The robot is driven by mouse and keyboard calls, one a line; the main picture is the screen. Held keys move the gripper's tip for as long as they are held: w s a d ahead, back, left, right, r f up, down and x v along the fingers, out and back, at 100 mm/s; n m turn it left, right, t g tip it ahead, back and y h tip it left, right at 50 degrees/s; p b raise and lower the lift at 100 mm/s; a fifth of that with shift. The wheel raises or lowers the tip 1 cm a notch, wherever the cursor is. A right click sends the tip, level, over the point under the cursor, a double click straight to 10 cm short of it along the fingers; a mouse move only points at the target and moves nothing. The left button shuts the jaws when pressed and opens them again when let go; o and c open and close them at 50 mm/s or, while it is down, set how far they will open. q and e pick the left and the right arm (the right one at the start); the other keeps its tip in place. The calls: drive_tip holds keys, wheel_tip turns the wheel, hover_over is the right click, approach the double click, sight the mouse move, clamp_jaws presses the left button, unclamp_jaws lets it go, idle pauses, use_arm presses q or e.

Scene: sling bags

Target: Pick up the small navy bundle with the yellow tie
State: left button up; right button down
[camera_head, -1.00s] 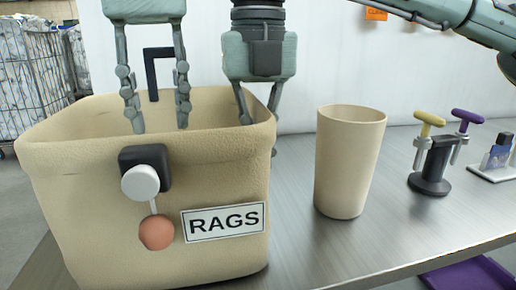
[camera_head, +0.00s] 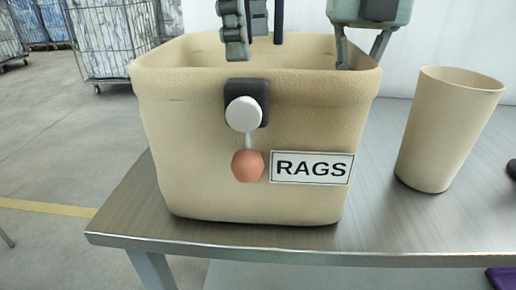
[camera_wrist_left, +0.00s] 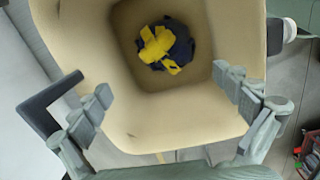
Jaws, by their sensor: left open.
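A beige tapered cup (camera_head: 448,130) stands right of the bin on the metal table (camera_head: 330,240). A white knob (camera_head: 243,114) and an orange ball (camera_head: 247,166) hang on the bin's front. A wire cage (camera_head: 112,40) stands behind left. A dark bar (camera_wrist_left: 45,105) is beside the left fingers.

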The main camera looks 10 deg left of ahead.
use_arm(q)
drive_tip(key=f+n, duration=0.2)
drive_tip(key=f, duration=0.1)
drive_tip(key=f+n, duration=0.3)
drive_tip(key=shift+w+d+f+n, duration=0.1)
drive_tip(key=shift+w+d+n, duration=0.1)
drive_tip(key=shift+n, duration=0.1)
drive_tip(key=shift+s+d+f, duration=0.1)
drive_tip(key=shift+f, duration=1.3)
drive_tip(key=shift+s+d+f, duration=0.1)
drive_tip(key=shift+f, duration=1.25)
drive_tip(key=shift+c, duration=0.5)
drive_tip(key=c, duration=1.4)
